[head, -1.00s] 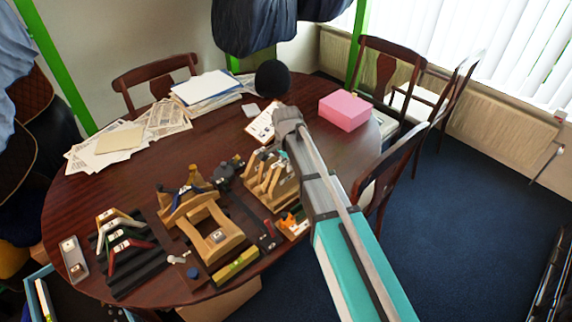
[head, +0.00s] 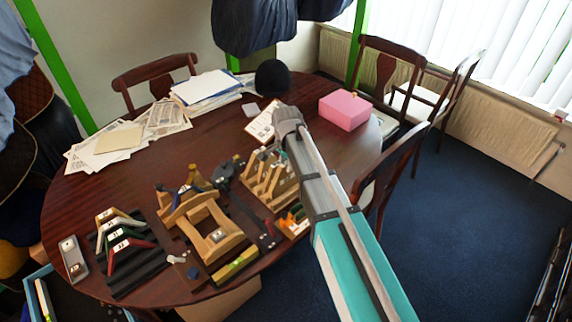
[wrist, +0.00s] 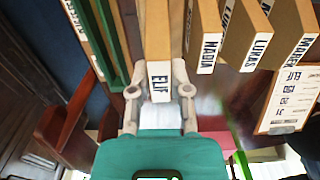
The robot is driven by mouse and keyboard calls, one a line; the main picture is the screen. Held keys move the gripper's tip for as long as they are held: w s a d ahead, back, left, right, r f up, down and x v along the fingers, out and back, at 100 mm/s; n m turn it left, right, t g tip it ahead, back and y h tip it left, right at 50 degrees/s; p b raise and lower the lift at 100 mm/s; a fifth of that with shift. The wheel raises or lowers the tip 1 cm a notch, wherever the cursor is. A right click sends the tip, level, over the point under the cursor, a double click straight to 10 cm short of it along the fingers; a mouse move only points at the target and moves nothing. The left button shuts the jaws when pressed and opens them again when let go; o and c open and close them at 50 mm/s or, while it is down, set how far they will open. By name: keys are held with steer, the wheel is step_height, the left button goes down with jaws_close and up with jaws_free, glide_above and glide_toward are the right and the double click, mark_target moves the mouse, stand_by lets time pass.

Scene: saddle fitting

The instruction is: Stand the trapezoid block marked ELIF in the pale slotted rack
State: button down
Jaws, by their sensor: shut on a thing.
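In the wrist view, my gripper (wrist: 159,72) is shut on the tan trapezoid block marked ELIF (wrist: 157,32), one finger on each side of its labelled end. In the head view, the pale slotted rack (head: 285,192) with upright tan blocks is at the right front of the table, partly behind my arm. My gripper is mostly hidden there. I cannot tell whether the ELIF block touches the rack.
A name card (wrist: 292,98) lies right of the blocks in the wrist view. On the table (head: 110,185) are a wooden saddle frame (head: 213,238), dark racks with coloured angled pieces (head: 122,240), papers (head: 125,138) and a pink box (head: 345,110). The table's left side is partly clear.

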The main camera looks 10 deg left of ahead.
steer(key=shift+f+b, duration=1.75)
steer(key=shift+f, duration=0.05)
stand_by(2.2)
stand_by(0.6)
steer(key=shift+c, duration=2.4)
jaws_free()
steer(key=o, duration=0.4)
steer(key=shift+r, duration=0.1)
steer(key=shift+r+p, duration=2.45)
steer(key=shift+p, duration=0.1)
steer(key=shift+r, duration=0.15)
